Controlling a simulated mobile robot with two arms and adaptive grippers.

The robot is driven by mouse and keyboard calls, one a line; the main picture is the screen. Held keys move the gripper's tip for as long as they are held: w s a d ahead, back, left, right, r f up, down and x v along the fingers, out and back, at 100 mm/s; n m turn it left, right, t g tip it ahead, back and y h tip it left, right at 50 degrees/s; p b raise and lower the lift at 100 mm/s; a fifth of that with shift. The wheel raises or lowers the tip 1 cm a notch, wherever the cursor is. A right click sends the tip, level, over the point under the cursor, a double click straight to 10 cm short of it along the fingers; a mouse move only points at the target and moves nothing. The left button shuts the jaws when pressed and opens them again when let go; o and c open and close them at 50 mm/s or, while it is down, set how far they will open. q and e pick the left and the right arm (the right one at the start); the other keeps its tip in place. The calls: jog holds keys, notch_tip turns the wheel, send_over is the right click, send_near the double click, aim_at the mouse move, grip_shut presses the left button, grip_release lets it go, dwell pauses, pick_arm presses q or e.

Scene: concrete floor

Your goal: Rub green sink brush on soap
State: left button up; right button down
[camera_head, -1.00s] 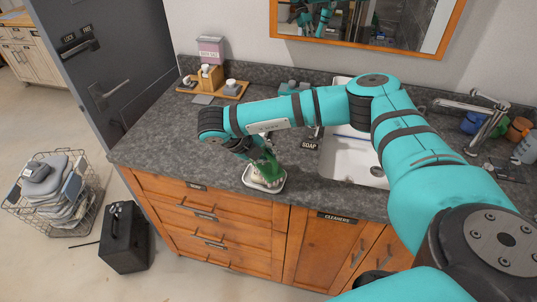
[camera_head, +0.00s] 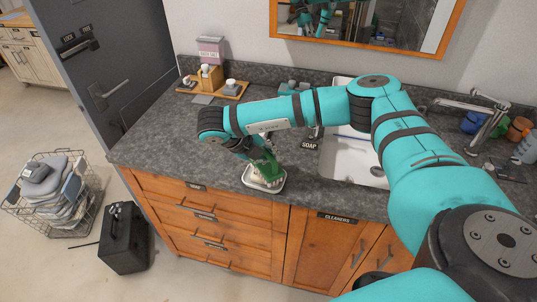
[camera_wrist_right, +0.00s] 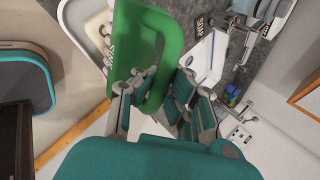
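The green sink brush (camera_head: 268,169) is in my right gripper (camera_head: 266,143), over the white soap dish (camera_head: 250,184) at the counter's front edge. In the right wrist view, the brush (camera_wrist_right: 148,48) is a broad green shape between the fingers of the right gripper (camera_wrist_right: 158,84). The pale soap (camera_head: 262,182) is in the dish, partly covered by the brush. The white dish rim (camera_wrist_right: 66,16) also shows in the right wrist view. Whether the brush touches the soap is hidden. My left gripper is not in view.
A white sink (camera_head: 345,160) with a chrome faucet (camera_head: 488,120) lies to the right. A SOAP label (camera_head: 309,146) is beside it. A wooden tray (camera_head: 228,91) with bottles stands at the back left. The grey counter (camera_head: 165,135) is clear at the left.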

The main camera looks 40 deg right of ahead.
jog(key=shift+r+p, duration=0.7)
jog(key=shift+r, duration=0.4)
jog(key=shift+r+p, duration=1.15)
jog(key=shift+r, duration=1.25)
jog(key=shift+a, duration=0.1)
